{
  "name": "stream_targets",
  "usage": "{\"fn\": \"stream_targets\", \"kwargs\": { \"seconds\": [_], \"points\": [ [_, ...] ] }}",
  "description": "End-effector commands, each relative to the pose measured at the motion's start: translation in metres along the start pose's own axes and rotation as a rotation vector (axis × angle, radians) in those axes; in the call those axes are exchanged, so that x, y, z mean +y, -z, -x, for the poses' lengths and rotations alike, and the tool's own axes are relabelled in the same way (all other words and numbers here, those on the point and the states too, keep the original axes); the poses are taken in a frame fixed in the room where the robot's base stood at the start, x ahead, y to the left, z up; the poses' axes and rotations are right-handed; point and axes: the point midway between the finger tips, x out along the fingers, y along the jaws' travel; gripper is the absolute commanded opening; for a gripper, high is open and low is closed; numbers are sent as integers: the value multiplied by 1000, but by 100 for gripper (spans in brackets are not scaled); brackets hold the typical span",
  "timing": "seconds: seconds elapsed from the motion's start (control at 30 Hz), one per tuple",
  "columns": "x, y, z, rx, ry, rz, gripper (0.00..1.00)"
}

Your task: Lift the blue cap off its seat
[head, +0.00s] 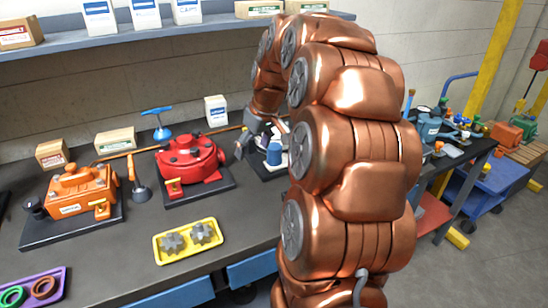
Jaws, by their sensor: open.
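A small blue cap (274,154) stands over the dark base plate (262,175) to the right of the red motor, on the workbench. My gripper (262,140) is open at the end of my copper-coloured arm, close above and beside the blue cap. One finger shows to the left of the cap. I cannot tell whether the fingers touch it. My arm hides the right part of this plate and much of what stands on it.
A red motor (190,160) and an orange motor (82,192) stand on plates to the left. A yellow tray (188,258) with two grey gears lies in front. A white box (216,110) stands behind. A shelf (130,35) with boxes runs above the bench.

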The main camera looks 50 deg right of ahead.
Motion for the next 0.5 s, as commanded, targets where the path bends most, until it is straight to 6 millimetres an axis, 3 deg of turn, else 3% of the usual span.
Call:
{"fn": "stream_targets", "kwargs": {
  "seconds": [0.03, 0.1, 0.2, 0.33, 0.5],
  "points": [
    [27, 2, -4, 19, -14, -15, 78],
    [56, 5, -1, 46, -34, -23, 78],
    [86, 5, -1, 68, -54, -30, 78],
    [108, 5, 2, 87, -73, -33, 78],
    [113, 6, -9, 89, -76, -33, 78]
  ]
}}
